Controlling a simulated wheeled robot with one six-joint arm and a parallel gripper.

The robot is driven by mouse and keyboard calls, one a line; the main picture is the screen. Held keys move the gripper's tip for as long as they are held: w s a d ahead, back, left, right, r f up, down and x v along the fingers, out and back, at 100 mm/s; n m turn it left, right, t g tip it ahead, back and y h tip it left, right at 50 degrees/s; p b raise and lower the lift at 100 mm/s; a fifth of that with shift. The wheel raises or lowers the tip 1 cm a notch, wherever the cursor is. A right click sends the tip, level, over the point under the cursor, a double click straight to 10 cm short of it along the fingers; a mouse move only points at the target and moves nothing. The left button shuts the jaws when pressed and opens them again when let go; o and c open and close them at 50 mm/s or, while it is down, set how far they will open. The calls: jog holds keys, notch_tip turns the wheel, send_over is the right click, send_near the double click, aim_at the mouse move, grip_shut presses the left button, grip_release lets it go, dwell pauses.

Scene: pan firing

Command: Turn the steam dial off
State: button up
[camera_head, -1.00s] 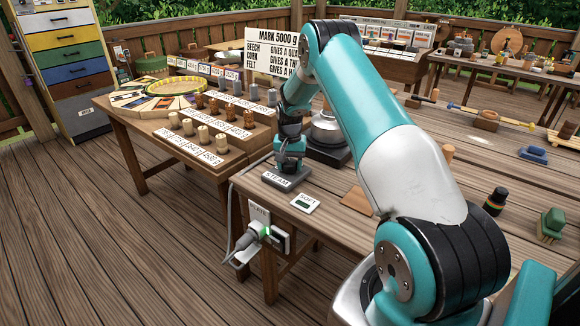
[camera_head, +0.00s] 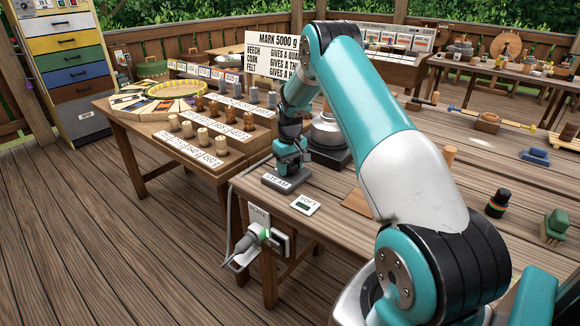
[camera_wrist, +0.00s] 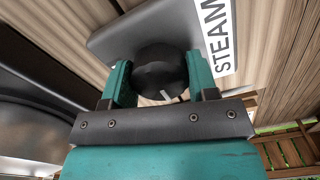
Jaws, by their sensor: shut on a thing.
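The steam dial (camera_wrist: 160,72) is a round black knob with a pale mark at its edge, on a grey base plate. A white STEAM label (camera_wrist: 216,38) runs along one side of the plate in the wrist view. The labelled plate also shows in the head view (camera_head: 282,184) near the table's corner. My gripper (camera_wrist: 160,82) has its two teal fingers on either side of the knob and is shut on it. In the head view my gripper (camera_head: 290,166) points down over the plate and hides the dial.
A metal pot (camera_head: 326,131) on a dark base stands just behind my gripper. A small SOFT display (camera_head: 305,205) lies in front of the plate. A plug (camera_head: 254,234) with a cable is at the table's side. A sign (camera_head: 276,60) stands behind the arm.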

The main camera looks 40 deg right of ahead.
aim_at(290, 163)
dwell(0.3)
jog(key=o, duration=0.9)
notch_tip(290, 163, up, 18)
jog(key=shift+f+b, duration=0.25)
jog(key=shift+b, duration=0.6)
